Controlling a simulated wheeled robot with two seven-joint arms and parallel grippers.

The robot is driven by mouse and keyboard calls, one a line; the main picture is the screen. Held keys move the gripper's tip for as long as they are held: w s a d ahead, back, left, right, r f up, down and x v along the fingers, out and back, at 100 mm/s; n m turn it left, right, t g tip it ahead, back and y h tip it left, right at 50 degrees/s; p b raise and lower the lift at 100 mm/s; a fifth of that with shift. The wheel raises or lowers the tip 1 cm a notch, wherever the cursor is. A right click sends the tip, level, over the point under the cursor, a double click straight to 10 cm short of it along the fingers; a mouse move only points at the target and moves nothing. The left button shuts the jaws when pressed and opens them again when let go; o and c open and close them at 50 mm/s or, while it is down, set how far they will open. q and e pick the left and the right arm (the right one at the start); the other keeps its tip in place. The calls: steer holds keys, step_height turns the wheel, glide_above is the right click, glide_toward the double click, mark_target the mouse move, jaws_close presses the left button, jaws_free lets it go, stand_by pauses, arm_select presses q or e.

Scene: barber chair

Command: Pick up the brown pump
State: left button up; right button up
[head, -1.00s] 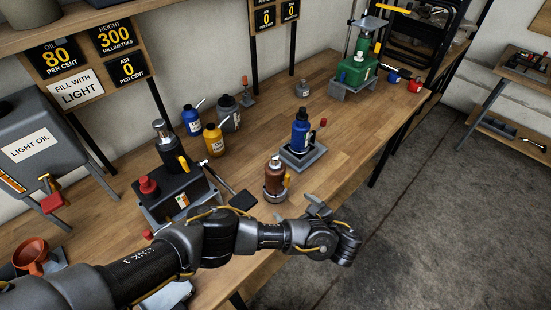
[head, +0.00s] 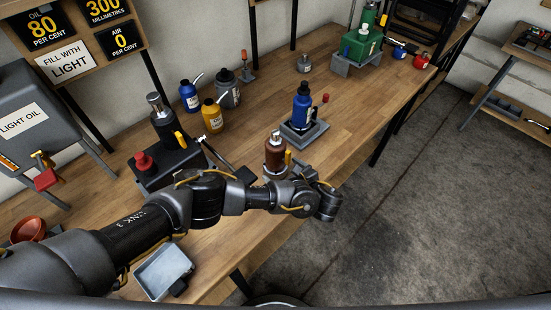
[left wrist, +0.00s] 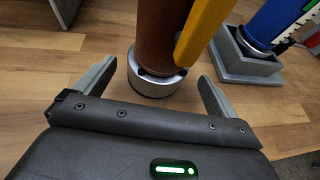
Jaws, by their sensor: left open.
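The brown pump (head: 276,155) stands upright on the wooden bench, with a silver top, a silver base and a yellow handle on its right side. It also shows in the left wrist view (left wrist: 160,32), where its top is cut off. My left gripper (left wrist: 155,88) is open, with one finger on each side of the pump's silver base and a gap to both. In the head view the left gripper (head: 310,178) is at the pump's near right side, and its fingers are partly hidden. My right gripper is not in view.
A blue pump (head: 302,105) in a grey tray (head: 303,135) stands just behind and right of the brown pump. A black machine (head: 170,165) with a red knob is to the left. A pale tray (head: 162,272) lies near the front edge.

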mark_target(275, 165)
arm_select(q)
steer(key=p+x, duration=0.1)
steer(key=x, duration=0.3)
steer(key=shift+w+a, duration=0.25)
steer(key=shift+a, duration=0.1)
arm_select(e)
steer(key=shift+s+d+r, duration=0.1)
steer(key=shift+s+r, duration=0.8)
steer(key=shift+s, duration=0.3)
arm_select(q)
steer(key=shift+s, duration=0.1)
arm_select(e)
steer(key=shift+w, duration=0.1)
arm_select(q)
steer(key=c, duration=1.9)
steer(key=shift+c, duration=0.2)
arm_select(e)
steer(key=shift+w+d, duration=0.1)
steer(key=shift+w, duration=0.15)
